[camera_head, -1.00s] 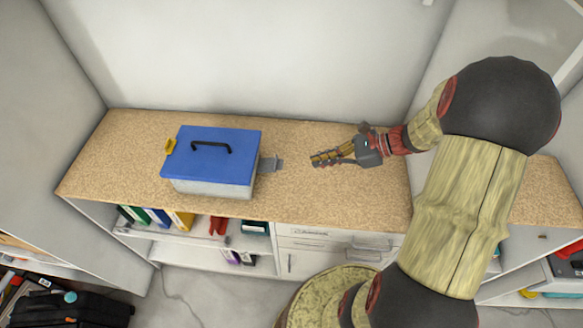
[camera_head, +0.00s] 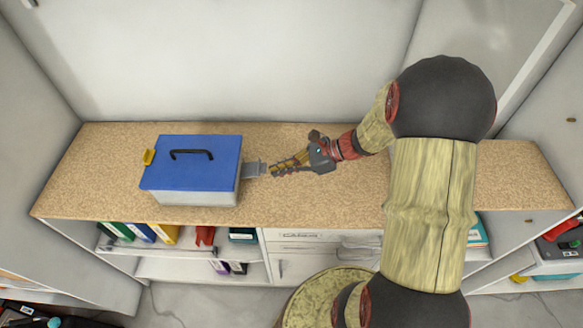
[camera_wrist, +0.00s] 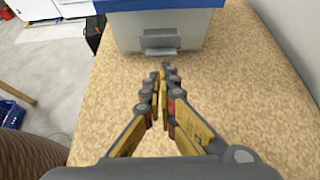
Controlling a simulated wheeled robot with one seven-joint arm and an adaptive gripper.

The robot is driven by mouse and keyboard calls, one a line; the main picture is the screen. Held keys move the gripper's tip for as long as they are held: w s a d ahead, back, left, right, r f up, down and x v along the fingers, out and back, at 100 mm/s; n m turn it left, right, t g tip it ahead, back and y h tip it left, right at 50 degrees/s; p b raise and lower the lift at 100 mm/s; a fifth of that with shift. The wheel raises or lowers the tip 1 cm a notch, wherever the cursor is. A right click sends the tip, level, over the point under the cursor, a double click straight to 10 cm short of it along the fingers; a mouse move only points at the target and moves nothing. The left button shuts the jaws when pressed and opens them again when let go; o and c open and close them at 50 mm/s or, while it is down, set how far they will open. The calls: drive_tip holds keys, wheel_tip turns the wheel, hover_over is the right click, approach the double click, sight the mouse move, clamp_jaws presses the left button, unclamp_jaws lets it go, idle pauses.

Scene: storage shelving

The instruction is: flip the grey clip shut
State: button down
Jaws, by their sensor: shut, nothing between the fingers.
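The grey clip (camera_head: 254,169) sticks out from the right side of the box with the blue lid (camera_head: 200,166). In the wrist view the clip (camera_wrist: 160,41) is on the box's near wall, folded outward from it below the blue lid edge. My gripper (camera_head: 272,172) is just right of the clip, low over the counter, fingers pointing left at it. In the wrist view its fingers (camera_wrist: 160,70) are together and empty, with their tips just short of the clip. I cannot tell whether they touch it.
A yellow clip (camera_head: 149,158) is on the box's left side. The black handle (camera_head: 192,154) is on the lid. The speckled counter (camera_head: 320,205) is clear around the gripper. A wall stands behind. Shelves with binders (camera_head: 165,234) are below the counter.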

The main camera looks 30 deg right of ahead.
drive_tip(key=shift+x, duration=0.8)
drive_tip(key=shift+r+h+p, duration=0.3)
drive_tip(key=shift+r+p, duration=0.05)
drive_tip(key=shift+p, duration=0.4)
